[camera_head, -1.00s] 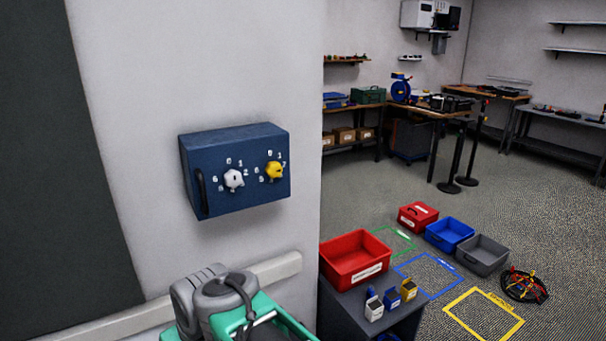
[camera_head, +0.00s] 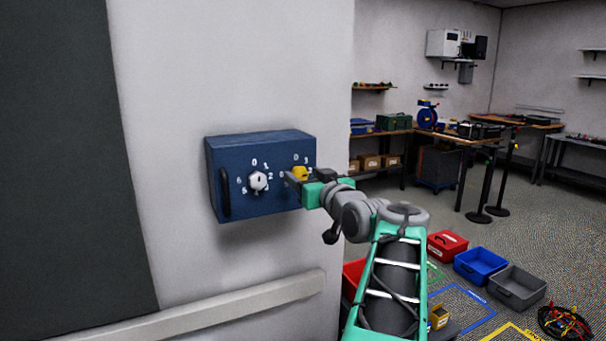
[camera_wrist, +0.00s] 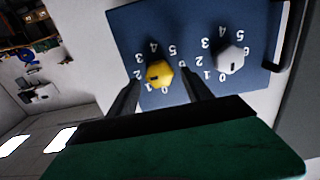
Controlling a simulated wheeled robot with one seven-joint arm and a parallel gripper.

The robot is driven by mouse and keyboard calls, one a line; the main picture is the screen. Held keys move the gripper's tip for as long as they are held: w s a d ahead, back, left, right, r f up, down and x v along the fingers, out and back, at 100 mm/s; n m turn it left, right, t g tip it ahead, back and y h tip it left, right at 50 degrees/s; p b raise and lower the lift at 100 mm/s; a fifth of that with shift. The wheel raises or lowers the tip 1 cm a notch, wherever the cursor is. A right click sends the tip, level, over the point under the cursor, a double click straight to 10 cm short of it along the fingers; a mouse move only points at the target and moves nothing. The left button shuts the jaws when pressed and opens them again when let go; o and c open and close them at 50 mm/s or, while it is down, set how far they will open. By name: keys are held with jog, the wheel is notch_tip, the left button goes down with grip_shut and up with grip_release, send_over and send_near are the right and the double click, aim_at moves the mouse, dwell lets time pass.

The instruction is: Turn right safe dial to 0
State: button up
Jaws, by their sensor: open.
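The blue safe (camera_head: 240,201) is fixed on the wall with two dials on its front. The yellow right dial (camera_head: 301,173) is partly hidden by my gripper in the head view. The white left dial (camera_head: 258,181) is in clear sight. My gripper (camera_head: 292,180) is open at the right dial. In the wrist view, which is upside down, the yellow dial (camera_wrist: 159,74) sits between my two open fingers (camera_wrist: 158,86), with a gap on each side. Its dark mark points toward the lower left, near the 0 and 1. The white dial (camera_wrist: 231,59) lies to the right there.
The safe's dark handle (camera_head: 224,193) is at its left edge. A pale rail (camera_head: 200,310) runs along the wall below. A red bin (camera_head: 354,272) is partly hidden behind my arm. Blue (camera_head: 480,264) and grey (camera_head: 516,287) bins stand on the floor at right.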

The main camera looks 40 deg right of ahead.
jog(key=shift+x, duration=0.8)
jog(key=shift+c, duration=0.5)
grip_shut()
